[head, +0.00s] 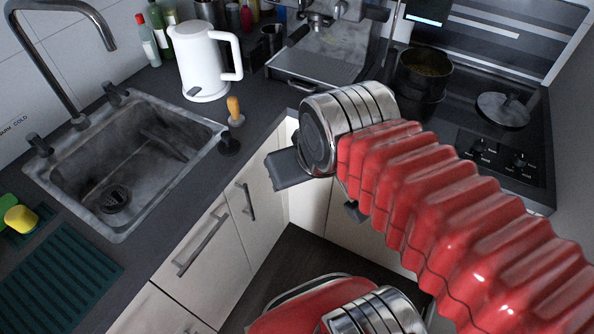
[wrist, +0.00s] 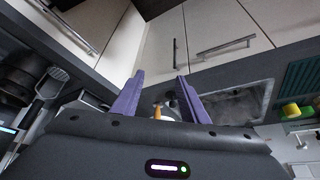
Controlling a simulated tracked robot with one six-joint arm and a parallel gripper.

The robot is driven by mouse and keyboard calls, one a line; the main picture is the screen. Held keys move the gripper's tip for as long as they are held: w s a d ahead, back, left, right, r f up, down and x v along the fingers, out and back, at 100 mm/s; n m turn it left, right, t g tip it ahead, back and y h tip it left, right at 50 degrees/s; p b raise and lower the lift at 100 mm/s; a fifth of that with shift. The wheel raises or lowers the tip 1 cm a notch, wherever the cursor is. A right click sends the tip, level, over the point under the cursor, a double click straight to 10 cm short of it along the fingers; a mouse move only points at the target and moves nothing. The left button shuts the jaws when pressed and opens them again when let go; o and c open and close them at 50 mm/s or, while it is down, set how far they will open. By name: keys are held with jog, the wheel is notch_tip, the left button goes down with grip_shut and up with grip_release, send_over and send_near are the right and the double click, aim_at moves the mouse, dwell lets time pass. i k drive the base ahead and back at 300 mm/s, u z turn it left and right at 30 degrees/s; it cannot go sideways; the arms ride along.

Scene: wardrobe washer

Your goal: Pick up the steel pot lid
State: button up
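The steel pot lid (head: 503,109) appears as a round grey disc with a raised handle on the right side of the black stove in the head view. I cannot clearly make it out in the wrist view. My gripper (wrist: 160,76) shows two purple fingers spread apart in the wrist view, with nothing held between them. In the head view my red-sleeved arm reaches in from the right, and its wrist end is over the floor gap in front of the counter corner, left of and well apart from the lid. The fingers are mostly hidden there.
A dark pot (head: 424,75) stands on the stove left of the lid, with knobs (head: 500,152) in front. A coffee machine (head: 320,55), white kettle (head: 204,62) and orange-handled tool (head: 235,110) stand on the counter. The sink (head: 120,165) is at left.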

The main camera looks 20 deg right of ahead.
aim_at(503, 109)
jog(key=z, duration=2.1)
